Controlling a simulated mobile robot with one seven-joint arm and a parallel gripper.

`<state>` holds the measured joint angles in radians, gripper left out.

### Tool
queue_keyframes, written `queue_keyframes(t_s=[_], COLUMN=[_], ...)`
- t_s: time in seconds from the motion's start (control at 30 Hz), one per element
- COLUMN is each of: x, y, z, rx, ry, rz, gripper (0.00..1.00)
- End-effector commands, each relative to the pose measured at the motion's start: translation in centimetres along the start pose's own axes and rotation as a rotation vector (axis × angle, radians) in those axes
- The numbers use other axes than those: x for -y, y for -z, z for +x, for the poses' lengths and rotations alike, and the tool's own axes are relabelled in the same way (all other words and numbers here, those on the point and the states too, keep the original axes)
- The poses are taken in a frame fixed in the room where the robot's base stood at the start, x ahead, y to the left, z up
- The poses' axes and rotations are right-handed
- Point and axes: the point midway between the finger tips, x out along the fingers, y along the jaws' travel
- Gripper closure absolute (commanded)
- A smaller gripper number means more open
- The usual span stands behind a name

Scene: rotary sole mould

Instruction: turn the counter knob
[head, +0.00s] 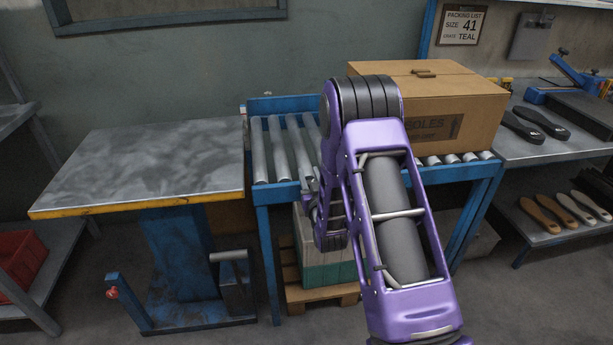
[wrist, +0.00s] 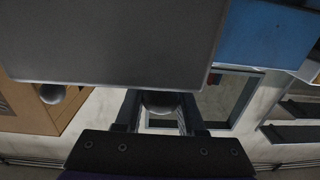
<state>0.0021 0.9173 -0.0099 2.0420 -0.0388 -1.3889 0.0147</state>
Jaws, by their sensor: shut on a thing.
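In the wrist view my gripper (wrist: 160,112) shows at the lower middle, its two dark fingers pointing up the picture. It is shut on a rounded grey knob (wrist: 160,99), which shows between the fingers. The knob sits at the lower edge of a large flat grey panel (wrist: 115,45), which hides whatever is behind it. I take this knob to be the counter knob; no dial or marking on it shows. In the head view my purple arm reaches toward the roller conveyor (head: 260,151) and hides the knob; the fingers cannot be made out there.
A cardboard box (head: 470,98) stands on the conveyor right of my arm. A grey-topped table (head: 140,165) with a yellow edge is at left, its top bare. A bench (head: 535,150) with dark soles (head: 525,125) is at right. A crate (head: 335,272) stands on a pallet below.

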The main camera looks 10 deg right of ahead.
Motion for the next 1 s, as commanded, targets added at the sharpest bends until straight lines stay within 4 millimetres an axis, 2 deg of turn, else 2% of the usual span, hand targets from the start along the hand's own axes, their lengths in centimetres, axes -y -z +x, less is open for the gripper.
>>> queue_keyframes(t_s=[1.0], x=[-2.4], y=[-0.2], z=[-1.3], rx=[0.003], ry=[-0.958], rz=[0.001], gripper=[1.0])
